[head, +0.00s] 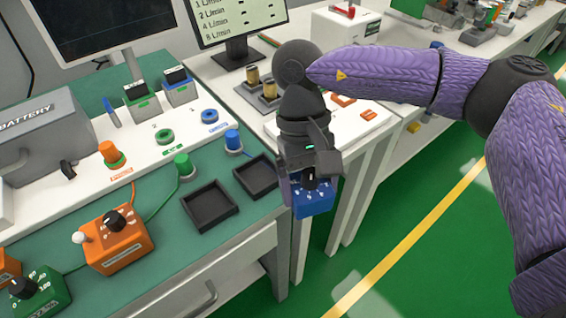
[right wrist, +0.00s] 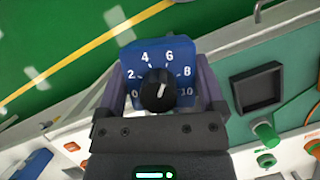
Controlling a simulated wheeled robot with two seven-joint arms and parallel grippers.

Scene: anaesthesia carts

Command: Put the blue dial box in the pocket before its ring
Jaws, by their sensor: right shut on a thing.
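The blue dial box (head: 314,203) hangs in my right gripper (head: 308,186), beyond the right front corner of the green-topped bench. In the right wrist view the box (right wrist: 131,57) sits between both fingers (right wrist: 158,82), its numbered face and black knob toward the camera. Two empty dark square pockets lie near the bench's front: a left one (head: 186,207) before the green post (head: 183,166), and a right one (head: 243,184) before the blue post (head: 232,140). A blue ring (head: 209,116) and a green ring (head: 165,137) lie behind them. My left gripper is out of view.
An orange dial box (head: 117,244) and a green dial box (head: 40,295) stand at the left front. An orange post (head: 111,153) stands behind them. A white table with brass cylinders (head: 252,76) adjoins at the right. Open green floor lies beyond.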

